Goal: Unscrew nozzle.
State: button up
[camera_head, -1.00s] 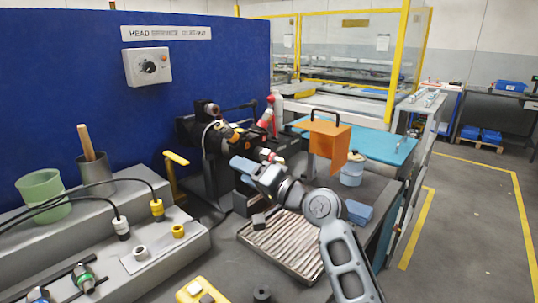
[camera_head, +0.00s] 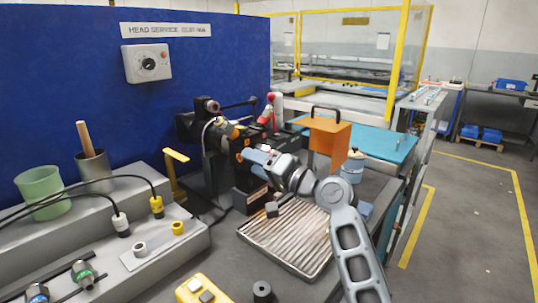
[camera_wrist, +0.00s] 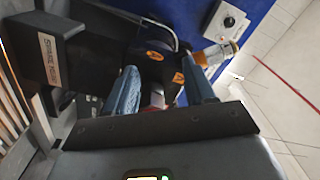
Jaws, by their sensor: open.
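A dark machine head (camera_head: 205,132) is mounted in front of the blue panel. An amber-brass fitting (camera_head: 229,131) sits on it and could be the nozzle. In the wrist view an amber fitting with a pale metal end (camera_wrist: 216,54) projects to the right of the head, beyond my right finger. My gripper (camera_head: 256,157) is beside the head, low and to its right. In the wrist view its blue fingers (camera_wrist: 161,84) are apart, with the dark body and orange-marked caps beyond them. Nothing is clearly held. Contact with the head cannot be told.
A ribbed tray (camera_head: 288,238) lies below my arm. An orange handled box (camera_head: 328,140) and a lidded pot (camera_head: 352,168) stand to the right. A grey step (camera_head: 110,255) holds hoses and fittings at left. A yellow block (camera_head: 206,290) is at the front.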

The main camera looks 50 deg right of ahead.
jog(key=shift+s+d+r+b, duration=0.1)
jog(key=shift+s+d, duration=0.05)
jog(key=shift+d, duration=0.65)
jog(key=shift+s+d+r+b, duration=0.1)
jog(key=shift+s+d+r, duration=0.05)
jog(key=shift+d, duration=0.7)
jog(key=shift+s+d+r+b, duration=0.1)
jog(key=shift+s+d, duration=0.05)
jog(key=shift+d, duration=0.65)
jog(key=shift+c, duration=0.3)
jog(key=c, duration=0.9)
grip_shut()
jog(key=shift+f+n+b, duration=0.1)
jog(key=shift+n+b, duration=0.6)
jog(key=shift+b, duration=0.15)
